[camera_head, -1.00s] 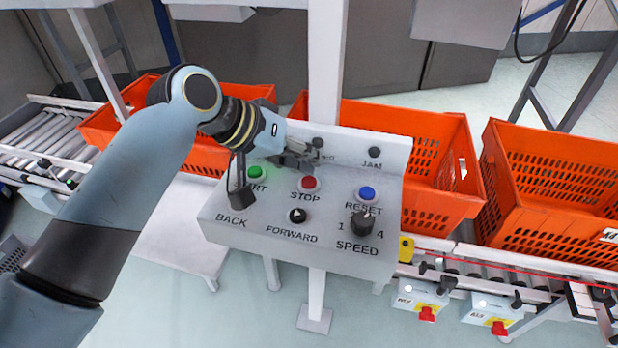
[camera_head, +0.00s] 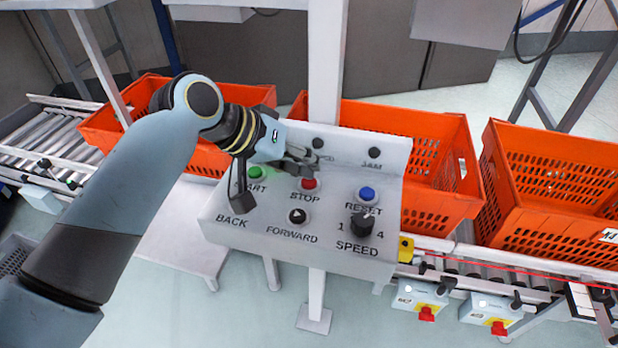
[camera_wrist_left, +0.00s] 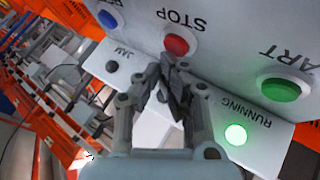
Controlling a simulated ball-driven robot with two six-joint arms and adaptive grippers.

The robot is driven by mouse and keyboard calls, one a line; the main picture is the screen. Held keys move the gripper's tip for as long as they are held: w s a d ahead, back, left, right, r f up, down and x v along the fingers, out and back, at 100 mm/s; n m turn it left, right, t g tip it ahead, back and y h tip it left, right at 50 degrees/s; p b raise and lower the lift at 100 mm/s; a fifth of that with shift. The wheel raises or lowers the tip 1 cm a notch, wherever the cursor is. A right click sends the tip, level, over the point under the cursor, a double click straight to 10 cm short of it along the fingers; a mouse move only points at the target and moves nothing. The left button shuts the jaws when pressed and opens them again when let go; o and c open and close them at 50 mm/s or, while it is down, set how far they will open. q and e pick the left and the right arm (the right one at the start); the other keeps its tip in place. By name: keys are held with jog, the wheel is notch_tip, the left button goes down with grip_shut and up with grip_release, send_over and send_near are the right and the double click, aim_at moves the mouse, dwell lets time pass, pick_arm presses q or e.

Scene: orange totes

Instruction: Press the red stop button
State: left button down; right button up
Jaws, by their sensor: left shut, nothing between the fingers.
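The red stop button (camera_head: 309,184) sits in the middle of the upper row on the grey control panel (camera_head: 270,250), above the STOP label. My left gripper (camera_head: 308,165) is shut and empty, with its fingertips just behind and above the red button. In the left wrist view the red button (camera_wrist_left: 176,45) shows just beyond the shut fingertips (camera_wrist_left: 170,62). I cannot tell whether they touch it. The green start button (camera_wrist_left: 281,89) and a lit green running lamp (camera_wrist_left: 236,134) are to the right there. My right gripper is not in view.
The blue reset button (camera_head: 367,194) is right of the red one. A black selector (camera_head: 297,215) and the speed knob (camera_head: 362,225) stand in front. Orange totes (camera_head: 430,135) sit on the conveyor behind the panel. A white post (camera_head: 326,60) rises behind it.

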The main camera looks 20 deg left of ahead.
pick_arm(q)
jog(key=shift+f, duration=0.45)
dwell(0.9)
jog(key=shift+r+p, duration=0.9)
jog(key=shift+p, duration=0.1)
notch_tip(320, 180, up, 5)
jog(key=p, duration=0.5)
jog(key=shift+r+p, duration=0.1)
jog(key=shift+p, duration=0.2)
